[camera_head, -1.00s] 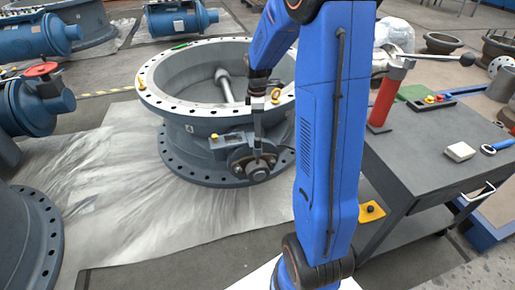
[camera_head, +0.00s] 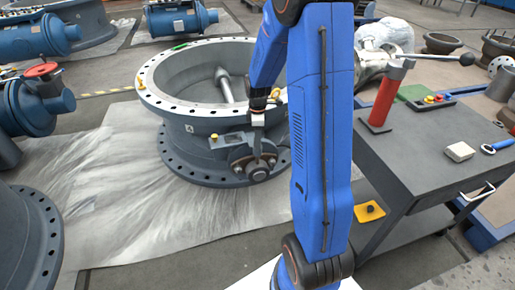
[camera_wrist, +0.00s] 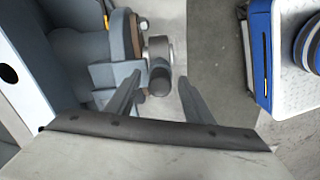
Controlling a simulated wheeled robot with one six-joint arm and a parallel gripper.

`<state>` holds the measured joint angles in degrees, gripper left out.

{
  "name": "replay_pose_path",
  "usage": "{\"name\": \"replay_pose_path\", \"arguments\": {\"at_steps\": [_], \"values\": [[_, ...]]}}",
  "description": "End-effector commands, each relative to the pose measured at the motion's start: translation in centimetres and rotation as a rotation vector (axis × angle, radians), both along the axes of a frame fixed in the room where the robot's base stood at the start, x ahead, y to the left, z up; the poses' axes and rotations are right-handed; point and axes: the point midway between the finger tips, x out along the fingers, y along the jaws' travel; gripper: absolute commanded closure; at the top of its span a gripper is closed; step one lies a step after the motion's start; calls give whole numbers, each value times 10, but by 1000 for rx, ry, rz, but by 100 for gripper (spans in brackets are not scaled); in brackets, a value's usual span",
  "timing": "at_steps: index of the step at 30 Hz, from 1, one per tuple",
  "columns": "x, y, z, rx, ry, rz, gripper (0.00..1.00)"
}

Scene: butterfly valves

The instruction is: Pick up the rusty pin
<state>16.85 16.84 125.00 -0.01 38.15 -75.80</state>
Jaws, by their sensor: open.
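The large grey butterfly valve (camera_head: 185,125) stands on the floor sheet, with a round hub (camera_head: 258,172) on its near side. My gripper (camera_head: 257,146) points down just above this hub. In the wrist view my gripper (camera_wrist: 160,77) is open, with one finger on each side of a short dark grey pin-like cylinder (camera_wrist: 159,82). A lighter collar (camera_wrist: 158,48) and a brown-edged flange (camera_wrist: 134,36) sit beside the cylinder. I cannot tell whether this cylinder is the rusty pin, or whether the fingers touch it. No clearly rusty pin shows elsewhere.
Blue actuators (camera_head: 35,105) are at the left. The pale floor sheet (camera_head: 140,220) in front of the valve is clear.

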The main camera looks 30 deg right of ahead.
Motion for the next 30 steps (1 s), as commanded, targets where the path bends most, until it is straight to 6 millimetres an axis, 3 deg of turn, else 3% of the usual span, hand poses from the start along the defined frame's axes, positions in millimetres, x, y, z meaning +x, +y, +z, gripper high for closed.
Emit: {"name": "replay_pose_path", "arguments": {"at_steps": [1,6,14,19,23,30], "values": [[0,0,0,0,0,0,57],[0,0,0,0,0,0,97],[0,0,1,-1,-1,0,97],[1,0,11,-1,-3,0,97],[1,0,32,-2,-5,0,97],[2,0,91,-1,-6,0,97]]}}
